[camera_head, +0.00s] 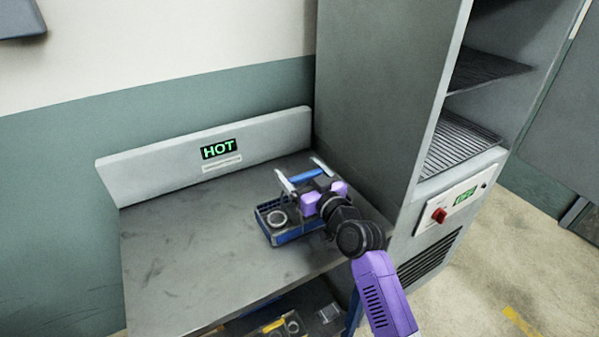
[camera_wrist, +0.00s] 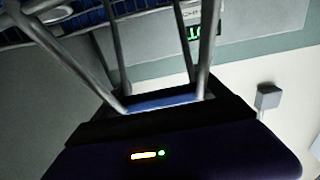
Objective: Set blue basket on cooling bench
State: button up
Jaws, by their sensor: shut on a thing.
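The blue basket (camera_head: 294,232) is a blue wire tray with grey ring parts in it and a raised handle. It is at the right part of the grey cooling bench (camera_head: 190,260), close to the tall cabinet; I cannot tell whether it touches the bench top. My gripper (camera_head: 308,178) is above the basket, shut on its blue handle bar. In the wrist view the blue handle bar (camera_wrist: 162,102) lies between the fingers, and part of the basket (camera_wrist: 90,18) shows at the top left. My gripper and wrist hide part of the basket's right side.
A tall grey cabinet (camera_head: 380,90) with wire shelves and a red knob (camera_head: 439,215) stands right of the bench. A back panel with a green HOT sign (camera_head: 221,148) rises behind the bench. The bench's left half is clear. Parts lie on a lower shelf (camera_head: 280,325).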

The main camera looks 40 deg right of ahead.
jog(key=o, duration=1.9)
jog(key=shift+o, duration=0.2)
jog(key=shift+s+r, duration=0.1)
jog(key=b+v, duration=0.2)
jog(key=v, duration=1)
jog(key=s+a+f+g+y, duration=0.1)
jog(key=s+a+f, duration=0.4)
jog(key=s+a, duration=0.2)
jog(key=s+a+f+g, duration=0.1)
jog(key=s+a+f, duration=0.3)
jog(key=s+a, duration=0.25)
jog(key=s+a+r+n+y, duration=0.1)
jog(key=s+a+y, duration=0.1)
jog(key=s+a, duration=0.2)
jog(key=s+a+r+n+y, duration=0.1)
jog(key=s+a, duration=0.3)
jog(key=s, duration=0.7)
jog(key=shift+r+n+g+y, duration=0.15)
jog(key=shift+n+g+y, duration=0.15)
jog(key=shift+n+y, duration=0.25)
